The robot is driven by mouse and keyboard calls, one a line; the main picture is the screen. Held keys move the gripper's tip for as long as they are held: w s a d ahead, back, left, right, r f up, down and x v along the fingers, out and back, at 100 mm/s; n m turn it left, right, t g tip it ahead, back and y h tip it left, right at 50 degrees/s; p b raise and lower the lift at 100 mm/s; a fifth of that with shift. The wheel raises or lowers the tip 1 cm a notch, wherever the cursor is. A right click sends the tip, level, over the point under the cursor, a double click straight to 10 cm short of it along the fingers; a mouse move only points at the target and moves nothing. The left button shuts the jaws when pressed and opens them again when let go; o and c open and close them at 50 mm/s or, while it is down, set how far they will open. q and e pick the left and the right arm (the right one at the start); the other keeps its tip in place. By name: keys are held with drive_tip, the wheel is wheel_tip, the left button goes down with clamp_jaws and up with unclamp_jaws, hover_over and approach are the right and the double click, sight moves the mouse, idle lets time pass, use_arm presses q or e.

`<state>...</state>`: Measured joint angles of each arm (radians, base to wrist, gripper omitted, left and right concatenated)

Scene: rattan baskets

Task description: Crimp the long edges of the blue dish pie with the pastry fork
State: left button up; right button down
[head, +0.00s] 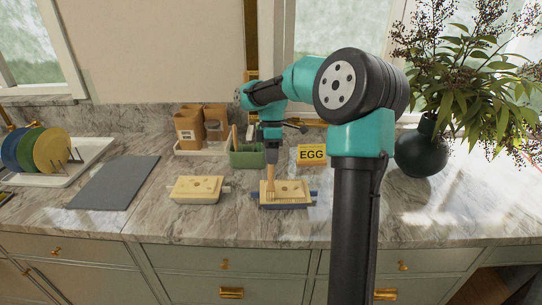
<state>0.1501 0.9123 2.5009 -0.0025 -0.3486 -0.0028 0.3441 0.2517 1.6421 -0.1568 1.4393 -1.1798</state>
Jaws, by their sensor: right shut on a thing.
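The blue dish pie (296,201) sits on the marble counter, a rectangular blue dish with handles and a pale crust with a few darker spots on top. My right gripper (271,155) points down above its left part. It is shut on the pastry fork (270,183), a wooden-looking tool held upright with its lower end at the crust near the left end. I cannot tell if the tip presses into the pastry. A second pie (198,188) in a pale dish stands to the left. My left gripper does not show.
A green holder (247,157) with a wooden tool and a yellow EGG box (311,154) stand behind the pies. Brown containers (203,125) are at the back. A grey mat (116,183), a rack of plates (40,150) and a dark vase (422,150) flank the area.

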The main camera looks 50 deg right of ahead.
drive_tip(key=shift+f, duration=0.45)
idle(1.4)
drive_tip(key=shift+r, duration=0.15)
drive_tip(key=shift+r, duration=3.5)
drive_tip(key=shift+a+f, duration=0.1)
